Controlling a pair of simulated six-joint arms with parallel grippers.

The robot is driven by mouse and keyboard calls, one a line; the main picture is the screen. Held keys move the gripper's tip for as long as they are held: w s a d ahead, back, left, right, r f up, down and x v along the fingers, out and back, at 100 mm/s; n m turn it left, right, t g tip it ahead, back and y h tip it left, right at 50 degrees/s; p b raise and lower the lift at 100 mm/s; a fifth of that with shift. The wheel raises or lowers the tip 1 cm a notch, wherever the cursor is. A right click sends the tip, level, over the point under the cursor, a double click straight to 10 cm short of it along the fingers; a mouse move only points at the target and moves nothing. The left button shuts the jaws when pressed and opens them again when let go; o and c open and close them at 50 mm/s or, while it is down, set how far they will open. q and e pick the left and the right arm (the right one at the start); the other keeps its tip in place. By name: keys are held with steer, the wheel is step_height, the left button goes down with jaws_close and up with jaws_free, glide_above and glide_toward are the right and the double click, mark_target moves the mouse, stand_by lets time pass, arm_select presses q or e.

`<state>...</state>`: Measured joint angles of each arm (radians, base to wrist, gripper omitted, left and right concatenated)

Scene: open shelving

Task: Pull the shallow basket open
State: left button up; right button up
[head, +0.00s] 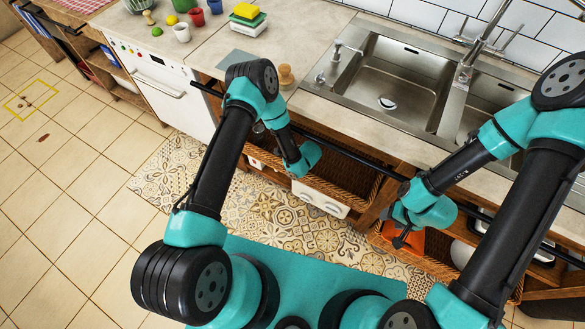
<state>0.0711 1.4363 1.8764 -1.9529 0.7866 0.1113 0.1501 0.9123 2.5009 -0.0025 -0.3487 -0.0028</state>
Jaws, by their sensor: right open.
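Two wicker baskets show under the counter, and I cannot tell for sure which is the shallow one. One basket (345,190) sits below the left part of the sink. The other basket (420,267) is lower and to the right, with an orange thing (412,245) and a white rounded thing in it. My right gripper (400,240) is open, its dark fingers pointing down over the lower right basket's front; I cannot tell whether they touch it. My left wrist (303,160) is in front of the left basket. The left gripper's fingers are hidden behind it.
A dark rail (340,148) runs along the counter front. A steel sink (390,85) is set into the counter (215,45), which holds cups, fruit, sponges and a wooden brush. A white oven (165,90) stands at left. The tiled floor (60,200) is largely clear.

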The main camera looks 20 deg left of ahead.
arm_select(q)
steer(key=shift+c, duration=0.2)
jaws_close()
stand_by(0.4)
